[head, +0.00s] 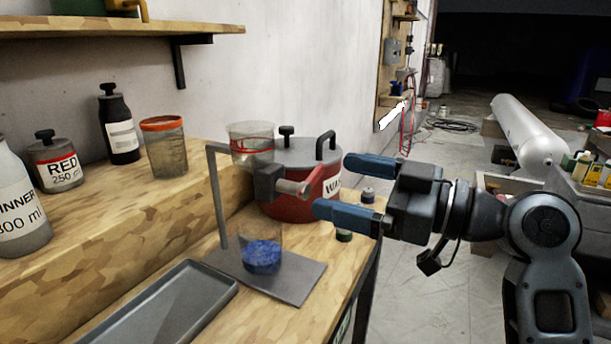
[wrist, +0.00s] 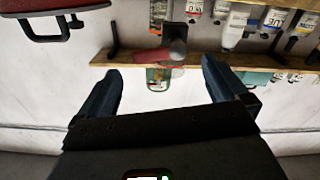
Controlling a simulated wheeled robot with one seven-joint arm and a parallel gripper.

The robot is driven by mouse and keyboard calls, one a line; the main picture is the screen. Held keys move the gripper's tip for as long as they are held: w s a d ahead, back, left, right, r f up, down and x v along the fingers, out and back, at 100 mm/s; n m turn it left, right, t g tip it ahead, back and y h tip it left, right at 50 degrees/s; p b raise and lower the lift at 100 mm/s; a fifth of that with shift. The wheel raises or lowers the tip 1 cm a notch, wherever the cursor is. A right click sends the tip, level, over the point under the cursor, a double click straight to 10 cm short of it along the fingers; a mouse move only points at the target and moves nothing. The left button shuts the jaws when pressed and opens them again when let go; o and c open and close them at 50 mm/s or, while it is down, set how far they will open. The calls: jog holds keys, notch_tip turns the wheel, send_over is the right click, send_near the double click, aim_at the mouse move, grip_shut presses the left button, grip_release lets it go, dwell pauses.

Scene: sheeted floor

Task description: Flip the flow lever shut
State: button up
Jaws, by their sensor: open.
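The flow lever (head: 314,181) is a red handle on a grey valve body (head: 268,183), held by a bent metal stand. It slants up to the right in the head view. In the wrist view the red lever (wrist: 150,56) shows between and beyond the fingers. A clear cup with a red band (head: 252,140) sits above the valve. A beaker with blue contents (head: 262,256) stands below on the stand's plate. My gripper (head: 334,185) is open and empty, its blue fingertips just right of the lever. I cannot tell whether they touch it.
A red lidded pot (head: 290,207) with black handles stands close behind the valve. Small dark-lidded jars (head: 368,195) are near the fingers. An empty grey tray (head: 160,308) lies at front left. Bottles and a jar (head: 165,150) line the raised wooden ledge.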

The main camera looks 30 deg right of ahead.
aim_at(314, 178)
jog(key=x, duration=0.6)
jog(key=shift+p, duration=0.4)
